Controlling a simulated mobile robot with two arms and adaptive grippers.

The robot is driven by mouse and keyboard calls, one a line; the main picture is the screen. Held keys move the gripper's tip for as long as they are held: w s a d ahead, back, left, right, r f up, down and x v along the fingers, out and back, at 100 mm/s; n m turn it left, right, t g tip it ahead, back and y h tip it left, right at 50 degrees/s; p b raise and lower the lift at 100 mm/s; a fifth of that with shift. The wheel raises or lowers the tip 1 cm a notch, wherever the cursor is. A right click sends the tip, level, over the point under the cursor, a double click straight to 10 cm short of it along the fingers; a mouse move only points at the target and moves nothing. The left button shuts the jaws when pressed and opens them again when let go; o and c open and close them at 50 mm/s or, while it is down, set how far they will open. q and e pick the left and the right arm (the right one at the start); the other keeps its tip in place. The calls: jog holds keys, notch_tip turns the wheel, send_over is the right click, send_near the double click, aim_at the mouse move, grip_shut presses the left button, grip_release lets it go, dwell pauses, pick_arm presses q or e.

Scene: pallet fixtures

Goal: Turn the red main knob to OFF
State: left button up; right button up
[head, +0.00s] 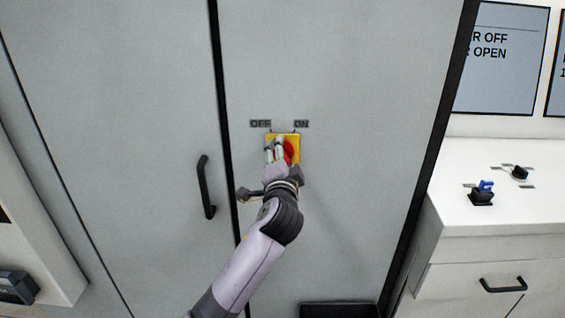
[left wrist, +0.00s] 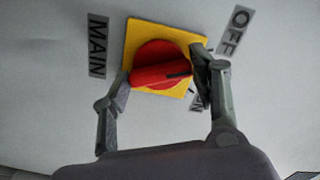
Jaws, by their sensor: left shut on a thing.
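The red main knob (left wrist: 158,62) sits on a yellow square plate (left wrist: 140,35) on a grey cabinet door. In the left wrist view my left gripper (left wrist: 162,78) has one finger on each side of the knob's bar, shut on it. A dark mark on the bar points right, toward one finger; I cannot tell exactly which label it faces. The OFF label (left wrist: 238,30) is clear, and the ON label is mostly hidden by a finger. In the head view the gripper (head: 275,148) partly covers the knob (head: 289,152). My right gripper is out of view.
A black door handle (head: 206,187) is left of my forearm. A white counter (head: 460,225) at the right carries a blue-topped switch (head: 484,190) and a black knob (head: 519,173). The door surface right of the knob is clear.

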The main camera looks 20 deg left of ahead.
pick_arm(q)
jog(key=shift+f+n, duration=0.1)
jog(key=shift+n, duration=0.3)
jog(key=o, duration=1.2)
jog(key=shift+c, duration=0.2)
jog(key=shift+s, duration=0.1)
jog(key=v, duration=1.2)
